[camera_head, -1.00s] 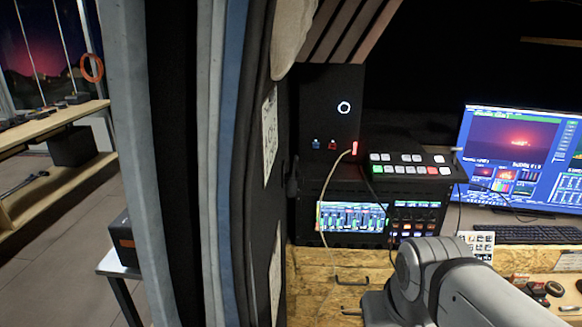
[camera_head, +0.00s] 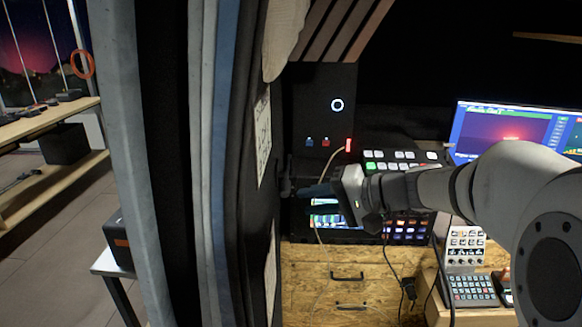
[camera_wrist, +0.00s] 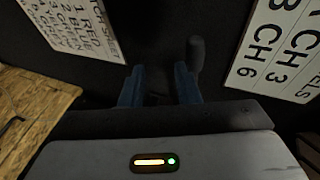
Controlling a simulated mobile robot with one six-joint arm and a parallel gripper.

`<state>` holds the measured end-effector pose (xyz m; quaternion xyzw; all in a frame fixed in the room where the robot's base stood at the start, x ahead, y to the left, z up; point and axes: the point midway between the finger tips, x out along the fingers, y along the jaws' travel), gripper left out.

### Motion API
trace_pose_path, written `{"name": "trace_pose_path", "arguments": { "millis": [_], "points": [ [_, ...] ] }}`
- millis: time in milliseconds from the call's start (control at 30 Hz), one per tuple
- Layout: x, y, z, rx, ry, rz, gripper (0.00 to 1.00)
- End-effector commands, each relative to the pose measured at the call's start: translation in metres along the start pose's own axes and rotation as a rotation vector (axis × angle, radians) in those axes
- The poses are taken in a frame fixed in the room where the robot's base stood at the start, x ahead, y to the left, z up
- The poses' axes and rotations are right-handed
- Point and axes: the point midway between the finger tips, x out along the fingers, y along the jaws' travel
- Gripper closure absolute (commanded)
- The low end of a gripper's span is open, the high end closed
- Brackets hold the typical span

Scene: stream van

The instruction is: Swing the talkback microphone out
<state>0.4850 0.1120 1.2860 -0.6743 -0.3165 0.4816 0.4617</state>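A small dark rounded shape, which looks like the talkback microphone (camera_wrist: 196,53), shows against the black wall panel in the wrist view. It also shows faintly at the panel's edge in the head view (camera_head: 286,184). My gripper (camera_wrist: 158,80) has its two blue fingers spread apart, with nothing clearly held between them. The microphone's lower end overlaps the right finger in the wrist view, and I cannot tell whether they touch. In the head view my gripper (camera_head: 308,190) points left at the panel. The microphone's mount is lost in the dark.
Label sheets (camera_wrist: 74,25) hang on the black panel. The equipment rack screen (camera_head: 334,212) is partly behind my gripper, with a button switcher (camera_head: 402,157) above. A monitor (camera_head: 500,128) stands right. Wooden drawers (camera_head: 320,270) are below. Striped curtains (camera_head: 215,150) stand left.

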Motion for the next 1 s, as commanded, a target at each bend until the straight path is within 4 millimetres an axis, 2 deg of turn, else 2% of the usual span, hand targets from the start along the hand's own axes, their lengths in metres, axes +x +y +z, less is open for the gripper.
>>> {"name": "trace_pose_path", "arguments": {
  "millis": [33, 100, 267, 367, 700, 833, 1000],
  "points": [
    [-0.002, -0.007, -0.014, 0.002, 0.028, -0.054, 0.71],
    [-0.005, -0.018, -0.029, -0.005, 0.060, -0.119, 0.71],
    [-0.008, -0.031, -0.046, -0.014, 0.102, -0.197, 0.71],
    [0.000, -0.036, -0.049, -0.014, 0.106, -0.208, 0.71],
    [0.051, -0.047, -0.054, -0.014, 0.103, -0.205, 0.71],
    [0.062, -0.048, -0.055, -0.013, 0.105, -0.204, 0.71],
    [0.066, -0.048, -0.055, -0.014, 0.106, -0.204, 0.71]
  ]
}}
